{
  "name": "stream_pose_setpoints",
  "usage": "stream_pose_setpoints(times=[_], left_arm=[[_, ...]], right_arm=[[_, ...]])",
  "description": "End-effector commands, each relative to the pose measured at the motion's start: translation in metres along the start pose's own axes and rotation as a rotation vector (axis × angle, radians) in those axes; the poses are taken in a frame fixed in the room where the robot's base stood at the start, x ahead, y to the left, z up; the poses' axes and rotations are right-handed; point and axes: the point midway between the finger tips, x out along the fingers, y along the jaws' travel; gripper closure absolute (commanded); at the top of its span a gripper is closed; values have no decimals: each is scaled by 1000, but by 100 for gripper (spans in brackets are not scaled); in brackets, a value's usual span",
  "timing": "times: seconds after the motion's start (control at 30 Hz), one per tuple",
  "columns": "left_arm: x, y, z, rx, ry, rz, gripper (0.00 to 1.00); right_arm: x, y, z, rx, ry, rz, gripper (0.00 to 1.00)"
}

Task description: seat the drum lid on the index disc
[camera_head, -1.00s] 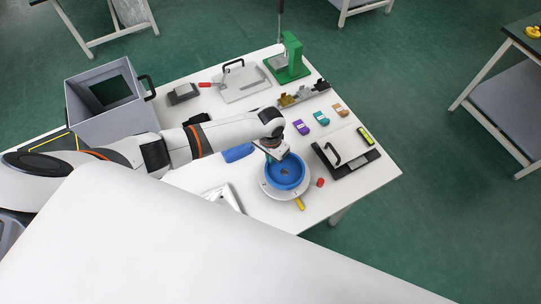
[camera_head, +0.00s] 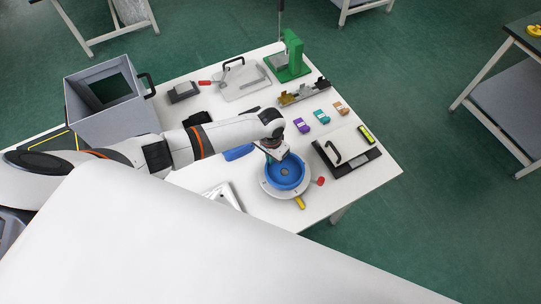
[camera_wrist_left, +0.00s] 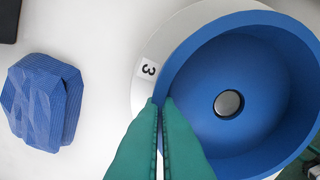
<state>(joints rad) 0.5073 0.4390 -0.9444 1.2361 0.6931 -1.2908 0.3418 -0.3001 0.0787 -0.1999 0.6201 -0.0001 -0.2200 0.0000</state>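The drum lid (camera_head: 287,184) is a blue, round, bowl-like piece with a hole at its centre; it also fills the right of the left wrist view (camera_wrist_left: 285,150). It is over the white index disc (camera_head: 302,190), whose rim with a label "3" shows in the left wrist view (camera_wrist_left: 146,78). Whether the lid rests fully on the disc or slightly above, I cannot tell. My left gripper (camera_wrist_left: 161,101), with teal fingers, is shut on the lid's near wall; it also shows in the head view (camera_head: 271,157). My right gripper is not in view.
A yellow handle (camera_head: 300,203) and a red piece (camera_head: 320,181) are beside the disc. A faceted blue block (camera_wrist_left: 42,102) lies left of it. A black-handled plate (camera_head: 352,162) is to the right. A grey bin (camera_head: 120,125) and a green stand (camera_head: 290,60) are farther back.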

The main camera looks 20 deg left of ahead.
Motion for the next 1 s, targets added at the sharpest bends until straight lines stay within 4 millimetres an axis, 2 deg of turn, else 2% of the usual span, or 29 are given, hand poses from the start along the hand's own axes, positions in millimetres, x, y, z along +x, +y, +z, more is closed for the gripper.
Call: stream_pose_setpoints(times=[0.17,0.33,0.6,0.73,0.87,1.0], left_arm=[[5,-1,0,0,-1,-1,100],[4,0,0,0,-1,-1,72],[4,0,0,0,0,0,72],[-3,0,0,0,-2,-1,72],[-21,0,0,1,-4,0,72],[-50,0,1,1,-5,-1,72]], right_arm=[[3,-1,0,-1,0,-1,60],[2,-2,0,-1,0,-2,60],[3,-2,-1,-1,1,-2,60],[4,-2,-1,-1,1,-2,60],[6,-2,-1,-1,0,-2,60],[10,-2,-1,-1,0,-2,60]])
